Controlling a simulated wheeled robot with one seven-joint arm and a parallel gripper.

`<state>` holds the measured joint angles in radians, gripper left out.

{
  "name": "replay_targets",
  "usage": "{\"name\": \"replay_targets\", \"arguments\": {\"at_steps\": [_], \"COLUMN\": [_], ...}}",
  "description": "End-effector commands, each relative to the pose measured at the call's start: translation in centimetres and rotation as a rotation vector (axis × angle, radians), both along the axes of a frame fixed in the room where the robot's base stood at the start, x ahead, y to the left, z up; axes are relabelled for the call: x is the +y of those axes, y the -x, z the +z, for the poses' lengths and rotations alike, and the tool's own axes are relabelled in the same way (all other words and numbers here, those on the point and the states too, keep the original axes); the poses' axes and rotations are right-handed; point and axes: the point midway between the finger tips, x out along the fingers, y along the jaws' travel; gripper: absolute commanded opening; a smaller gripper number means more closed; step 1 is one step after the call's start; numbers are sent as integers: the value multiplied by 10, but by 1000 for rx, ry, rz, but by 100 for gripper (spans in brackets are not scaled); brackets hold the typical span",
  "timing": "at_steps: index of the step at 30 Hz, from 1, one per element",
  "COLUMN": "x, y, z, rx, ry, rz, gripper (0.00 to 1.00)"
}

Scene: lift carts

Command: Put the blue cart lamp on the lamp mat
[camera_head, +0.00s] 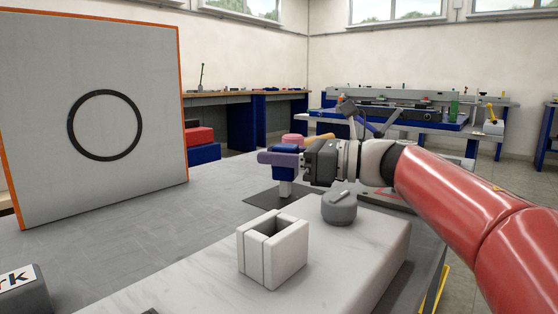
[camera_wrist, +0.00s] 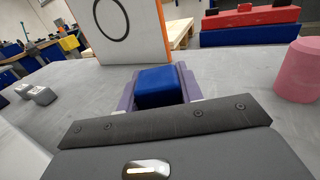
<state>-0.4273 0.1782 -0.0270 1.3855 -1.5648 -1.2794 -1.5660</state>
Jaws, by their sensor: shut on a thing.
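My gripper (camera_head: 284,158) has purple fingers and is shut on the blue cart lamp (camera_head: 286,188). In the wrist view the lamp's blue block (camera_wrist: 160,87) sits between the two purple fingers. In the head view the lamp's lower part hangs below the fingers, over a flat dark mat (camera_head: 258,197) on the grey table. I cannot tell whether the lamp touches the mat. The fingers hide part of the lamp.
A pink cylinder (camera_head: 293,139) stands behind my gripper. A grey knobbed object (camera_head: 340,208) and a white slotted block (camera_head: 272,250) stand on a pale slab in front. A panel with a black ring (camera_head: 150,160) stands at left. Grey tabletop (camera_head: 190,215) is free between.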

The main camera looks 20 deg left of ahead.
Motion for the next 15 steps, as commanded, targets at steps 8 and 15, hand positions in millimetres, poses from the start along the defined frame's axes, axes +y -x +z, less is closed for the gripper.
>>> {"name": "replay_targets", "arguments": {"at_steps": [8, 15], "x": [0, 0], "y": [0, 0], "z": [-1, -3], "rx": [-2, -1], "ry": [-1, -1], "rz": [0, 0], "gripper": [7, 53]}}
